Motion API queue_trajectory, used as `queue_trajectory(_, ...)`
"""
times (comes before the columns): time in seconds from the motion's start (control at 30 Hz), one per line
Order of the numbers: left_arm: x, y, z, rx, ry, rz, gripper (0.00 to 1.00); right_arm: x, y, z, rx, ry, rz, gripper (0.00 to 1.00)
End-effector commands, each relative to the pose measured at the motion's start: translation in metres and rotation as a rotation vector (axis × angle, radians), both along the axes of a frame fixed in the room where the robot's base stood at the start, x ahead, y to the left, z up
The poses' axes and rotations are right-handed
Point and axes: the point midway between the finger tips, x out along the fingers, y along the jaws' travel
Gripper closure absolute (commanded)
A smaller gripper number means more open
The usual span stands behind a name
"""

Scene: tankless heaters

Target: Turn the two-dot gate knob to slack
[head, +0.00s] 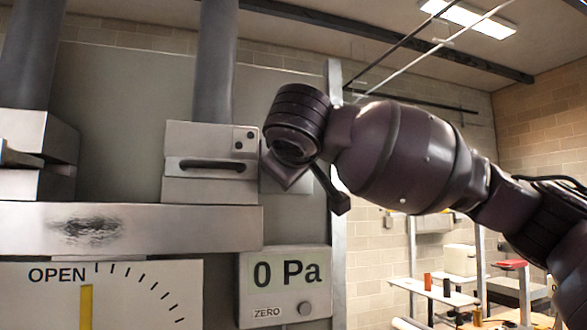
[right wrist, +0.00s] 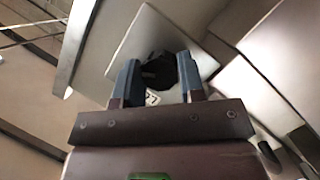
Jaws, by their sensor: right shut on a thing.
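The two-dot gate box (head: 210,150) is a grey metal housing with two dark dots at its upper right and a dark handle across a slot. A small plate (head: 270,181) sits just right of it, mostly hidden behind my right arm in the head view. In the right wrist view the plate (right wrist: 128,62) carries a round black knob (right wrist: 158,66). My right gripper (right wrist: 160,80) is shut on this knob, with one finger on each side. A small white label (right wrist: 152,98) is partly hidden below the knob. My left gripper is not in view.
A display reading 0 Pa (head: 287,272) with a ZERO button is below. A dial marked OPEN (head: 140,295) with a yellow pointer is at lower left. Another gate housing (head: 45,140) is at far left. Pipes rise above the housings. Shelves stand at the right.

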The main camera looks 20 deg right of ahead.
Motion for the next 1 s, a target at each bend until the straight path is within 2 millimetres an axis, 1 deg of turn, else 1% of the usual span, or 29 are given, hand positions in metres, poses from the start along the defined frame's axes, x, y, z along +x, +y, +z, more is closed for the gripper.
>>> queue_trajectory(0.3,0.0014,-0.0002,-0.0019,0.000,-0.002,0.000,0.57,0.0003,0.0001,-0.0023,-0.298,-0.008,-0.001,0.87)
queue_trajectory(0.6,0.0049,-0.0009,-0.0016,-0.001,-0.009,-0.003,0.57,0.0001,-0.0001,-0.0019,-0.560,-0.019,0.000,0.87)
queue_trajectory(0.8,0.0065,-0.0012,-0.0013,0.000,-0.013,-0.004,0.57,0.0002,-0.0003,-0.0017,-0.689,-0.023,0.000,0.87)
queue_trajectory(1.0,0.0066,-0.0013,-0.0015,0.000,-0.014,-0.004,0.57,0.0000,-0.0002,-0.0012,-0.771,-0.027,0.000,0.87)
